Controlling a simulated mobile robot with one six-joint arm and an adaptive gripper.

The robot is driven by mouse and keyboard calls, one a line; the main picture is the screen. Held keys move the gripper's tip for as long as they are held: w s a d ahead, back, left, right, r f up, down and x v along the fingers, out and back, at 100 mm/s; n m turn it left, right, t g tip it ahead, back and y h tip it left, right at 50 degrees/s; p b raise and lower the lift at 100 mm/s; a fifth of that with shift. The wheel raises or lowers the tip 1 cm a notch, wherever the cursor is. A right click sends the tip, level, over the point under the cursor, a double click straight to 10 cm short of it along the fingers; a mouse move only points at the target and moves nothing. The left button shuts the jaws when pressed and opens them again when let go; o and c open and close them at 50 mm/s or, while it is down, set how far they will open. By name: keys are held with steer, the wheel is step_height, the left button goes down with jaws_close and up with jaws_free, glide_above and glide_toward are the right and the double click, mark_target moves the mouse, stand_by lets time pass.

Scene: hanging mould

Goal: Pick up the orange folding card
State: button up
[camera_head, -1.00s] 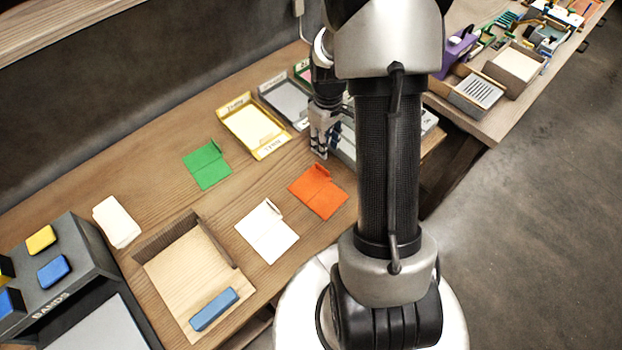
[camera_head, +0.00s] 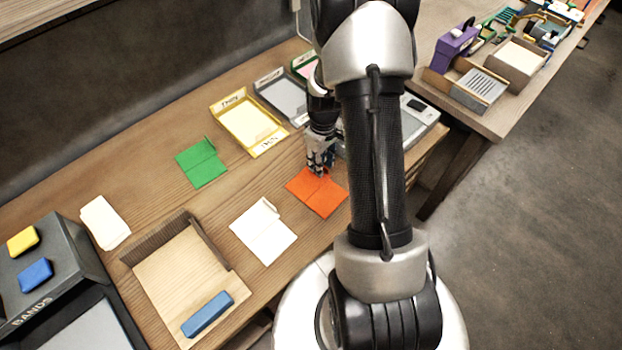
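The orange folding card (camera_head: 318,196) lies on the wooden table, with a crease across it and a small raised tab at its far edge. My gripper (camera_head: 319,171) points down at the far edge of the card, close to that tab. The fingers overlap the card's far edge in this view. I cannot tell whether they touch it. The fingers are small and partly dark, so their opening is unclear.
A green card (camera_head: 202,163) and a white card (camera_head: 263,232) lie to the left. A yellow-rimmed tray (camera_head: 219,117) and a grey tray (camera_head: 261,95) stand behind. A wooden tray (camera_head: 165,290) with a blue block (camera_head: 208,314) is at front left. A grey device (camera_head: 425,112) sits right of my arm.

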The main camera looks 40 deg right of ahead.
steer(key=shift+r, duration=0.1)
jaws_close()
stand_by(0.4)
